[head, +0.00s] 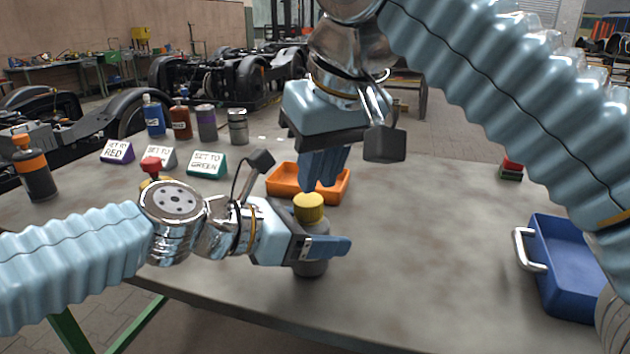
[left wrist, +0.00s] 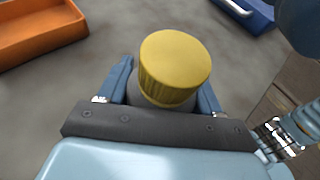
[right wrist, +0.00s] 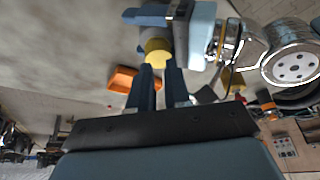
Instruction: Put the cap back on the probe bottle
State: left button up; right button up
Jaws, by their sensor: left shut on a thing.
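The probe bottle (head: 311,266) is grey and stands upright near the table's front middle. A yellow ribbed cap (head: 309,208) sits on its top; I cannot tell how tightly. In the left wrist view the cap (left wrist: 174,66) hides most of the bottle. My left gripper (head: 325,247) is shut around the bottle's body, below the cap. My right gripper (head: 318,184) points down just above the cap, with a narrow gap between its fingers. In the right wrist view the cap (right wrist: 157,50) lies just beyond the fingertips, apparently not gripped.
An orange tray (head: 281,188) lies behind the bottle. A blue tray (head: 559,258) with metal handles is at the right. Several bottles (head: 207,123) and label signs (head: 206,165) stand at the back left. A dark bottle with an orange band (head: 35,172) is far left. The table's right middle is clear.

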jog(key=shift+r, duration=0.2)
pick_arm(q)
grip_shut()
pick_arm(e)
jog(key=shift+o, duration=0.8)
jog(key=o, duration=0.4)
jog(key=s+d+r, duration=0.2)
jog(key=s+d, duration=0.1)
jog(key=s, duration=0.3)
jog(key=s+d+r, duration=0.2)
jog(key=s+d, duration=0.1)
jog(key=s, duration=0.3)
jog(key=shift+s+d+r, duration=0.2)
jog(key=shift+d+r, duration=0.1)
